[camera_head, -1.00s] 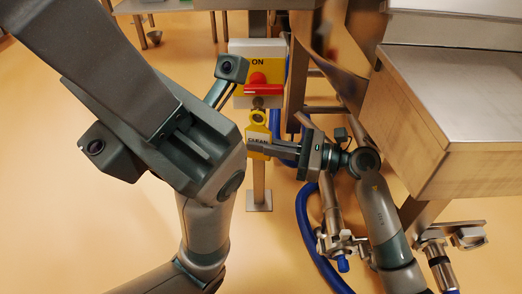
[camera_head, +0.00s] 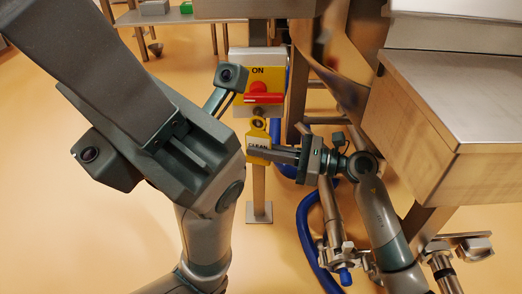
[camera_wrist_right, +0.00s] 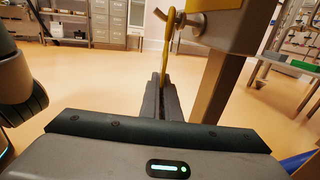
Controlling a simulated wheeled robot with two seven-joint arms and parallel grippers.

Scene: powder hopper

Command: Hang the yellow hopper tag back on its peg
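The yellow hopper tag (camera_head: 257,131), marked CLEAN with a round hole near its top, is upright just below the switch box. My right gripper (camera_head: 274,154) is shut on its lower part. In the right wrist view the tag (camera_wrist_right: 171,50) rises edge-on from the closed fingers (camera_wrist_right: 163,92). The metal peg (camera_head: 258,111) shows at the box's lower edge, just above the tag. In the wrist view the peg (camera_wrist_right: 160,14) crosses near the tag's top; I cannot tell whether it passes through the hole. My left arm fills the left side; its fingers are not clear.
The switch box (camera_head: 256,72) has a red handle and stands on a post (camera_head: 259,185). A steel-topped cabinet (camera_head: 455,110) is on the right. A blue hose (camera_head: 305,225) curves below my right arm. The floor left of the post is open.

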